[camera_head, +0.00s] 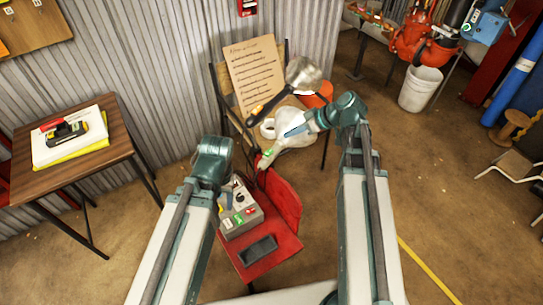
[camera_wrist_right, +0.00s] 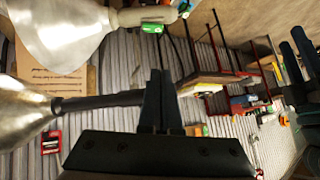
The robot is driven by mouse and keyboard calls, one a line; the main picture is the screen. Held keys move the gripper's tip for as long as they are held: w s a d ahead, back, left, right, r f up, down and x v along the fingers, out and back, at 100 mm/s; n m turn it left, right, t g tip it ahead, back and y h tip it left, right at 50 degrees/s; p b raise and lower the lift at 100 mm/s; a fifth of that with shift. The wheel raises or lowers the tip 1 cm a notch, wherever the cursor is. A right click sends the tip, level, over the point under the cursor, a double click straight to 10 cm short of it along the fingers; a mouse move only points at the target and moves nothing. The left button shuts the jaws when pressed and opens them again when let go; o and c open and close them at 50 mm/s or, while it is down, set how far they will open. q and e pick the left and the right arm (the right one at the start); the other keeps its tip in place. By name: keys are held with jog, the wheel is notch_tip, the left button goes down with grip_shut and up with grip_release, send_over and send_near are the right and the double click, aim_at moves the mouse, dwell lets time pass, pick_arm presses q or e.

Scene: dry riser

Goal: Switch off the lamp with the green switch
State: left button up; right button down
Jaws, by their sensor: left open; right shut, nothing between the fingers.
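A lamp with a pale shade (camera_head: 297,138) stands near the chair by the wall; its shade and pale neck also show at the top of the right wrist view (camera_wrist_right: 70,30). A green piece, apparently a switch (camera_wrist_right: 152,28), sits on the neck; it is small in the head view (camera_head: 268,153). A second, silver lamp-like head (camera_head: 303,74) has a dark handle. My right gripper (camera_head: 284,134) is shut and empty, in front of the pale shade; its fingers (camera_wrist_right: 160,75) point towards the neck, below the green piece. My left gripper (camera_head: 226,203) is open above a grey box (camera_head: 243,222), partly hidden.
The grey box, with green and red parts, sits on a red seat (camera_head: 279,254) beside a dark flat object (camera_head: 258,249). A wooden table (camera_head: 105,166) stands left. A written board (camera_head: 254,72) leans at the wall.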

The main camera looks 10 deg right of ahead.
jog(key=shift+w+d, duration=0.2)
jog(key=shift+d, duration=0.15)
jog(key=b, duration=0.8)
send_over(269, 153)
jog(key=d, duration=0.1)
jog(key=f, duration=0.7)
jog(key=shift+s+d+f, duration=0.1)
jog(key=shift+d+f, duration=0.1)
jog(key=shift+f, duration=0.15)
jog(key=shift+s+a+f+b, duration=0.15)
jog(key=shift+a+f+b, duration=0.05)
jog(key=shift+f+b, duration=0.6)
jog(key=shift+s+a+f+b, duration=0.1)
jog(key=shift+s+f+b, duration=0.05)
jog(key=shift+f+b, duration=0.6)
jog(key=shift+f, duration=0.15)
